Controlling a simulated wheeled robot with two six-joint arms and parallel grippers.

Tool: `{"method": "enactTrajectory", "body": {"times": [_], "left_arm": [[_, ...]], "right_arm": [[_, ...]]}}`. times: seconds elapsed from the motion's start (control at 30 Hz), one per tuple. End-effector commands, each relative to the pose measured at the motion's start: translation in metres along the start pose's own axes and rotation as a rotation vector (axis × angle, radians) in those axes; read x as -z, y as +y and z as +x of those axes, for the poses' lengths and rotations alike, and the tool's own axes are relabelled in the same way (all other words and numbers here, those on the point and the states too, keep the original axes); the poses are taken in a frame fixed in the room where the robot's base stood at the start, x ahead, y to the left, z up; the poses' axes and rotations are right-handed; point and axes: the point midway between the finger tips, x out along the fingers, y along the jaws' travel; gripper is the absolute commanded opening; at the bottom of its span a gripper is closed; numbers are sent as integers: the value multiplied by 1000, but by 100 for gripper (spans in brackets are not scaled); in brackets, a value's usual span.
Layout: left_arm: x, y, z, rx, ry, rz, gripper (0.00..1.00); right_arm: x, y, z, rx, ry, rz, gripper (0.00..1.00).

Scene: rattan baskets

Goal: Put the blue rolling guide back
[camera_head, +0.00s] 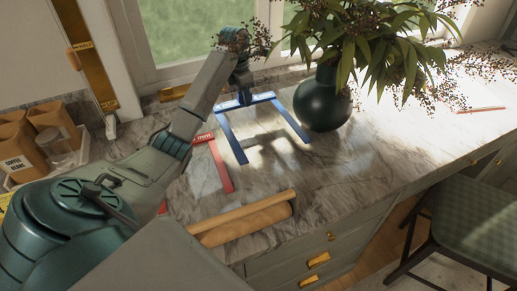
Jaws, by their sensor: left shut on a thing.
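The blue rolling guide (231,136) is a flat U-shaped frame over the marble counter, left of the dark vase. Its two legs point toward the front and its crossbar is at the back. My left gripper (243,97) is shut on the crossbar. The fingertips are small in the view, and I cannot tell whether the guide touches the counter. A red guide (221,166) lies to its left, partly hidden by my left arm. My right gripper is not in view.
A dark round vase (322,100) with leafy branches stands close to the guide's right leg. A rolling pin (243,220) lies near the front edge. Canisters (52,117) stand at left. The counter's right side is mostly clear; a chair (470,220) stands in front.

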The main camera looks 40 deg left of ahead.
Motion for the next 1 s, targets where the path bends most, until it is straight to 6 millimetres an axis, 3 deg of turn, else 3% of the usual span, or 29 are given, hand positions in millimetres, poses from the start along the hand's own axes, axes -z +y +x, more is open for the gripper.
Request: {"method": "enactTrajectory", "body": {"times": [0.37,0.5,0.8,1.0], "left_arm": [[5,0,41,0,0,0,9],[8,0,59,3,4,-1,9],[12,-1,99,2,2,0,9],[13,0,108,-1,0,0,9]], "right_arm": [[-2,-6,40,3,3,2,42],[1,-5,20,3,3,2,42],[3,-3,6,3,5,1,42],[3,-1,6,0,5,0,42]]}}
